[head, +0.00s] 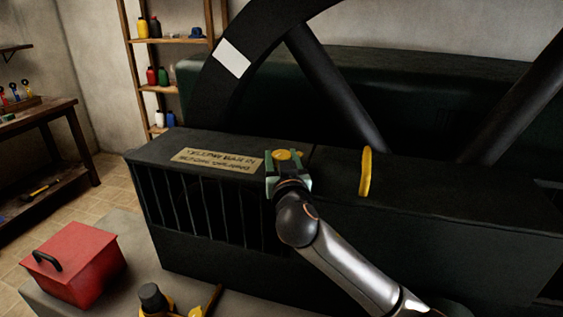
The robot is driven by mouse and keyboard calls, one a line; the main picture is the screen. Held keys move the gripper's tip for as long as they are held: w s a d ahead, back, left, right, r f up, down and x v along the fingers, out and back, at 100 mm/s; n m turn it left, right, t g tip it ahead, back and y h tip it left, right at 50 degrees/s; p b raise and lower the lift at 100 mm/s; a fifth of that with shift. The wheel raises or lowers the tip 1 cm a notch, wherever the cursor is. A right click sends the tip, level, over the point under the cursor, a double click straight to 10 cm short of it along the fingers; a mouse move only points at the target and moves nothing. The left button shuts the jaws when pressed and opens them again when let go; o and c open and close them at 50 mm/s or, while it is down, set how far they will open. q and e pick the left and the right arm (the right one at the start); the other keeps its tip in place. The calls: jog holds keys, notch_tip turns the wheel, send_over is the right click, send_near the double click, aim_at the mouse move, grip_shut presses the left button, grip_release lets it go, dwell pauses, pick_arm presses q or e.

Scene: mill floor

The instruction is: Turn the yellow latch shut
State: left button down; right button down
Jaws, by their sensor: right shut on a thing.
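The yellow latch (283,154) sits on top of the dark box housing, just right of a lettered tan plate. Its round yellow top shows between the fingers of my right gripper (285,172), which is shut on it. The gripper hides the latch's lower part, so how far it is turned cannot be told. My left gripper is not in view.
A yellow upright handle (366,172) stands on the housing (450,205) to the right. A large dark spoked wheel (330,75) rises behind.

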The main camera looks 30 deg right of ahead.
jog(key=m+h, duration=0.1)
jog(key=m+g+h+b, duration=0.1)
jog(key=shift+a+f+h, duration=0.1)
jog(key=shift+f+h, duration=0.05)
jog(key=shift+h, duration=0.15)
jog(key=m+g+h+b, duration=0.3)
jog(key=g, duration=0.1)
jog(key=m+g+h+b, duration=0.3)
jog(key=g, duration=0.1)
jog(key=shift+w, duration=0.1)
jog(key=m+g+h+b, duration=0.1)
jog(key=m+g+b, duration=0.1)
jog(key=g, duration=0.1)
jog(key=shift+m+g, duration=0.3)
jog(key=shift+g, duration=0.1)
jog(key=shift+r+m+g+h, duration=0.25)
jog(key=shift+m+g, duration=0.35)
jog(key=shift+g, duration=0.3)
jog(key=shift+m+g+b, duration=0.4)
jog(key=shift+m+g, duration=0.1)
jog(key=shift+g, duration=0.3)
jog(key=shift+m+g, duration=0.3)
jog(key=shift+g, duration=0.2)
jog(key=shift+m+g, duration=0.3)
